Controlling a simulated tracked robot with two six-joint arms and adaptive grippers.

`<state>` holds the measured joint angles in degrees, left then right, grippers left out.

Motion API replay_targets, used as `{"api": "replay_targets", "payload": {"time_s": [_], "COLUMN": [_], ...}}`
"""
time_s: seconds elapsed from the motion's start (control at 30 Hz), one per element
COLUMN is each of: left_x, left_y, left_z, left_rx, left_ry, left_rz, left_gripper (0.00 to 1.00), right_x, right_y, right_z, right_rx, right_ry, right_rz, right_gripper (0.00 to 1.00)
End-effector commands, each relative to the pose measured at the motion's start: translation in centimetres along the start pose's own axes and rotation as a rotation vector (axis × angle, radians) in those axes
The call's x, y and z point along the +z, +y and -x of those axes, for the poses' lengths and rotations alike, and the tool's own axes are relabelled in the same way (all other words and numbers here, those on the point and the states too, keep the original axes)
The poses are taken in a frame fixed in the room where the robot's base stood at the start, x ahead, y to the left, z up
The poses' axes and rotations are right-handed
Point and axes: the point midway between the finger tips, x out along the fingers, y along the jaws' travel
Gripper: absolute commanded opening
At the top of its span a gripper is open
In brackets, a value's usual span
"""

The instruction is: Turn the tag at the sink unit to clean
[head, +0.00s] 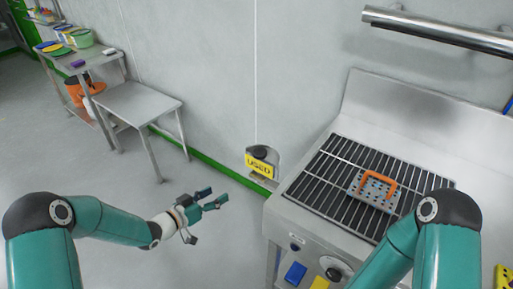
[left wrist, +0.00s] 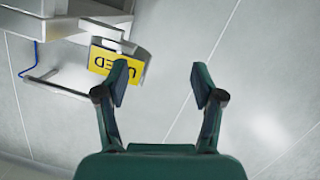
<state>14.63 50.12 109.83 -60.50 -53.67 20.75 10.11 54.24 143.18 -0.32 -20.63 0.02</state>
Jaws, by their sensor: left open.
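The tag (head: 260,167) is a yellow plate reading "USED", mounted on a small bracket at the left end of the sink unit (head: 353,110). In the left wrist view the yellow tag (left wrist: 112,64) appears upside down, partly behind one finger. My left gripper (head: 214,198) is open and empty, to the left of the tag and apart from it in the head view. Its two fingers (left wrist: 160,85) show spread in the left wrist view. My right arm comes in at the lower right, and its gripper is out of view.
A plate with an orange handle (head: 379,187) lies on the sink unit's black grate (head: 325,180). A dial (head: 334,272) and a blue tab (head: 295,272) are on its front. A steel bench (head: 135,103) stands at the left wall. The floor between is clear.

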Motion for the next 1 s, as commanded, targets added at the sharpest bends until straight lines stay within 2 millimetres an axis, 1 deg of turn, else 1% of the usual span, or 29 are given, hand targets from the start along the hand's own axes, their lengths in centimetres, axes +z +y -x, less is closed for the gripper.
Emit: {"api": "replay_targets", "payload": {"time_s": [0.03,0.1,0.2,0.23,0.3,0.4,0.47,0.57,0.77,1.0], "left_x": [-3.5,-6.5,-9.0,-9.5,-10.1,-10.5,-10.6,-10.6,-10.9,-11.3], "left_y": [0.1,0.9,1.8,2.0,2.5,2.9,3.2,3.7,5.3,7.5], "left_z": [0.3,0.8,1.9,2.2,2.7,2.9,2.7,1.7,-1.6,-6.4], "left_rx": [0.071,0.173,0.29,0.317,0.367,0.403,0.412,0.414,0.416,0.414], "left_ry": [0.064,0.117,0.15,0.153,0.154,0.152,0.15,0.15,0.149,0.149], "left_rz": [-0.078,-0.168,-0.264,-0.284,-0.321,-0.347,-0.352,-0.351,-0.35,-0.351], "left_gripper": [0.68,0.68,0.68,0.68,0.68,0.68,0.68,0.68,0.68,0.68], "right_x": [0.0,0.0,0.0,0.0,0.0,0.0,0.0,0.0,0.0,0.0], "right_y": [-0.2,-0.3,-0.4,-0.5,-0.5,-0.5,-0.6,-0.7,-1.0,-1.6], "right_z": [0.6,0.9,1.2,1.3,1.4,1.5,1.6,1.9,2.9,4.3], "right_rx": [0.0,0.0,0.0,0.0,0.0,0.0,0.0,0.0,0.0,0.0], "right_ry": [0.0,0.0,0.0,0.0,0.0,0.0,0.0,0.0,0.0,0.0], "right_rz": [0.0,0.0,0.0,0.0,0.0,0.0,0.0,0.0,0.0,0.0], "right_gripper": [0.76,0.76,0.76,0.76,0.76,0.76,0.76,0.76,0.76,0.76]}}
